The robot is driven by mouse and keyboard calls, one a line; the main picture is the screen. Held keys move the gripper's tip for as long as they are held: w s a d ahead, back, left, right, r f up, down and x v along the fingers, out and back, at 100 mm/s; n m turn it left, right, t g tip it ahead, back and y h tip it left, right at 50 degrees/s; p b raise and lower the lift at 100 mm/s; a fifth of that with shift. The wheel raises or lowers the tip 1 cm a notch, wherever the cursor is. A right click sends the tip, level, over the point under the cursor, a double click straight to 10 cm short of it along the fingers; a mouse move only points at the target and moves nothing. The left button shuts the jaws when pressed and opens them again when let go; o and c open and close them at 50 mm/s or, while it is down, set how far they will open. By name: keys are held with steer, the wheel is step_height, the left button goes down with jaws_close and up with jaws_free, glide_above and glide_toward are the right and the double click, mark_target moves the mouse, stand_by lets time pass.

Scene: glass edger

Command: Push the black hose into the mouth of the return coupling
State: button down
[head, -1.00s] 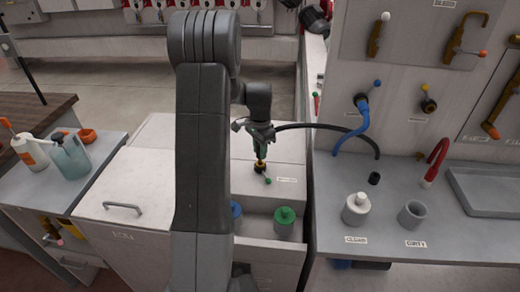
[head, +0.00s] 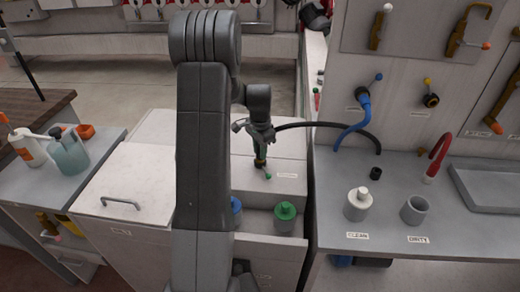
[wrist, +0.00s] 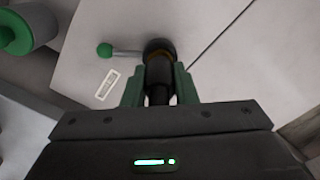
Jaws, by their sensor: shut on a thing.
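My gripper (head: 260,162) points down over the white cabinet top, its green fingers shut on the end of the black hose (head: 325,125). The hose arches from the gripper to the right, over the grey bench. In the wrist view the hose end (wrist: 158,95) sits between the green fingers (wrist: 159,88). The coupling, a dark ring with brass (wrist: 158,48), is directly at the hose end, with a green-ball lever (wrist: 105,50) beside it. The hose end looks in line with the mouth; fingers hide how deep it sits. In the head view the fingers mostly cover the coupling.
A green-capped container (head: 286,218) stands in the open recess in front. The bench wall (head: 345,60) rises to the right, with a blue hose (head: 352,130) and a yellow-lever coupling (head: 430,99). A white bottle (head: 358,205) and grey cup (head: 414,209) stand on the bench.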

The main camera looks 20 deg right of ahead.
steer(key=shift+f+b, duration=0.3)
steer(key=shift+f, duration=0.2)
steer(key=c, duration=1.1)
jaws_free()
steer(key=shift+r, duration=0.15)
step_height(320, 180, up, 14)
steer(key=shift+f+b, duration=0.2)
steer(key=shift+b, duration=0.2)
steer(key=shift+f, duration=0.1)
step_height(320, 180, down, 13)
steer(key=shift+f+p, duration=0.15)
steer(key=shift+p, duration=0.35)
steer(key=shift+r+p, duration=0.3)
